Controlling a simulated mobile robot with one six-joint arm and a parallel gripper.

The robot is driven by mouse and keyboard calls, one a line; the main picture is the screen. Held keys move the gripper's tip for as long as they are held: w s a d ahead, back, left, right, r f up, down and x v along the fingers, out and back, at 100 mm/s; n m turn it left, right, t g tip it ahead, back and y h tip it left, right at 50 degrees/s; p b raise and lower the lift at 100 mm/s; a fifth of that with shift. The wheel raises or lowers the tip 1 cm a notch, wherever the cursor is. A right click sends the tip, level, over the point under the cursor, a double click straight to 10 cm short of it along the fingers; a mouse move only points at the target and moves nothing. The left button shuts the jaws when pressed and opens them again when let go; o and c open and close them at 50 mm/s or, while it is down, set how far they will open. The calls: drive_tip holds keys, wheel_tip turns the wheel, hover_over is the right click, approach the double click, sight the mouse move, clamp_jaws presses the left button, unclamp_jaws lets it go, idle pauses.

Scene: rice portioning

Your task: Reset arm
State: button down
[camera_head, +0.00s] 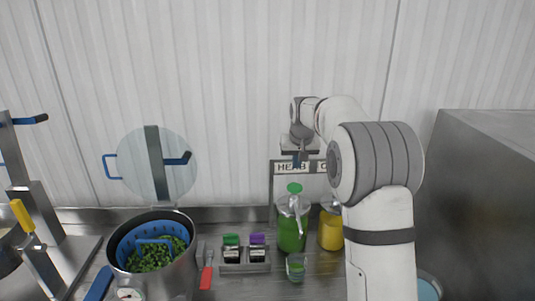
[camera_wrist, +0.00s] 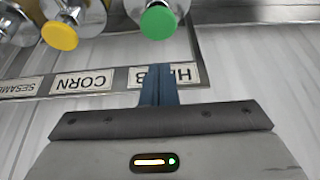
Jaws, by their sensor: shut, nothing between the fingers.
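My gripper (camera_head: 297,160) is raised in front of the back wall, above the green-filled dispenser, with its fingers pointing down. In the wrist view its blue fingers (camera_wrist: 159,85) are together and hold nothing. They overlap the HERB label (camera_wrist: 178,75) in that view. My white and grey arm rises at the right of the head view and bends left to the gripper.
A green-filled dispenser (camera_head: 291,232) and a yellow-filled one (camera_head: 330,230) stand below the label frame (camera_head: 273,180). A pot (camera_head: 179,276) with a blue basket (camera_head: 124,252) of greens stands left.

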drive_tip(key=s+r+b, duration=0.1)
drive_tip(key=s+b, duration=0.2)
drive_tip(key=s, duration=1.1)
drive_tip(key=s+f+b, duration=0.2)
drive_tip(key=s+f, duration=0.4)
drive_tip(key=s, duration=0.8)
drive_tip(key=s+d+f+g+b, duration=0.1)
drive_tip(key=s+f+b, duration=0.2)
drive_tip(key=s, duration=1.2)
wheel_tip(320, 180, down, 3)
drive_tip(key=shift+d+r, duration=0.15)
drive_tip(key=shift+d, duration=0.05)
